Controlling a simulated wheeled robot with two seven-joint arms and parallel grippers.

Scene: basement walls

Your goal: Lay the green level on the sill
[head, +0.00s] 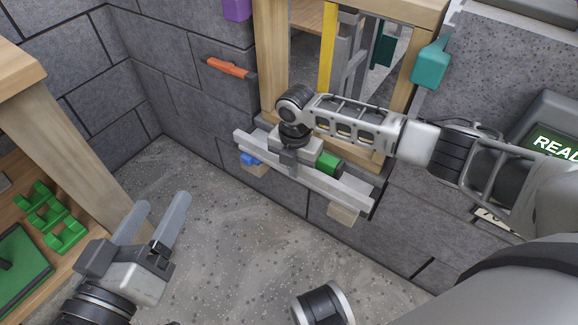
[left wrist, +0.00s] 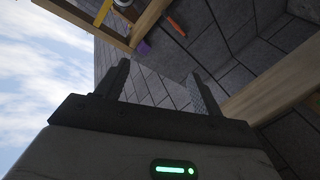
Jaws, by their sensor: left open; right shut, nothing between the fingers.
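A small green block (head: 328,160), perhaps the green level, shows just right of my right gripper (head: 289,160) in the head view. It lies at the long grey ledge (head: 345,190) under the wooden window frame; part of it is hidden, and I cannot tell whether it rests flat. My right gripper is shut and empty, pointing down at the middle of that ledge; whether it touches is unclear. My left gripper (head: 162,205) is open and empty over the floor at lower left. Its open fingers also show in the left wrist view (left wrist: 160,82).
A blue piece (head: 248,158) sits at the ledge's left end. Wooden blocks (head: 342,214) show under the ledge. An orange bar (head: 228,68), a purple block (head: 237,9) and a teal block (head: 431,62) are on the walls. A wooden shelf unit with a green rack (head: 48,220) stands left.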

